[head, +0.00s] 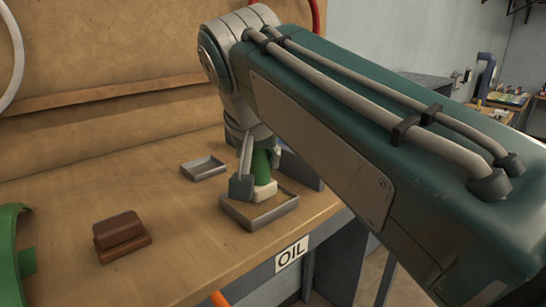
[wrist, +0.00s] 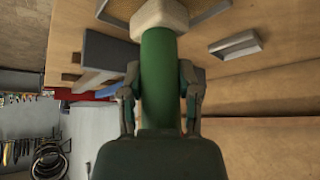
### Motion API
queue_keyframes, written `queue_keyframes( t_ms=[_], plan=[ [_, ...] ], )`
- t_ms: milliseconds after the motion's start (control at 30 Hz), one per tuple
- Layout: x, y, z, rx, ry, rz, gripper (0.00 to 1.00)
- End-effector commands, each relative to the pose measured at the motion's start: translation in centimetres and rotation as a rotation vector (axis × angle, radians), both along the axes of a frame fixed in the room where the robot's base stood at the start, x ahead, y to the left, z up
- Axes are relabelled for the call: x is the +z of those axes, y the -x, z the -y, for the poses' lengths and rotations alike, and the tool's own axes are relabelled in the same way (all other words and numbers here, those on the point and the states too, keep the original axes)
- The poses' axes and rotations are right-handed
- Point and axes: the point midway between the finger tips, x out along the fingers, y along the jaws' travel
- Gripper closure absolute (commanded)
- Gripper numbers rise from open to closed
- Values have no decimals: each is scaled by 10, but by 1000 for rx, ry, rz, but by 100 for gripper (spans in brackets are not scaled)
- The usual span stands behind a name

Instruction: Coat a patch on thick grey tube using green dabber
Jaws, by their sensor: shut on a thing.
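My gripper (head: 258,178) is shut on the green dabber (wrist: 158,75), which stands upright between its two fingers. The dabber's pale block-shaped head (head: 265,190) points down, inside the outline of a shallow grey tray (head: 262,220) at the bench's front edge. I cannot tell whether the head touches the tray floor. In the wrist view the pale head (wrist: 160,15) is at the top, with the tray's rim beside it. I cannot make out a thick grey tube in either view.
A second small grey tray (head: 204,168) lies behind left. A brown block (head: 120,235) and a green curved part (head: 8,255) are at left. Grey boxes (wrist: 107,52) stand near the dabber. Bare bench lies between.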

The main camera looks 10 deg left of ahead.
Motion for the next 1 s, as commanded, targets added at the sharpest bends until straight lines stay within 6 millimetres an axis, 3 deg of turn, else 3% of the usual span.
queue_keyframes(
  t_ms=[1000],
  plan=[
    [-8, 0, 0, 0, 0, 0, 100]
  ],
)
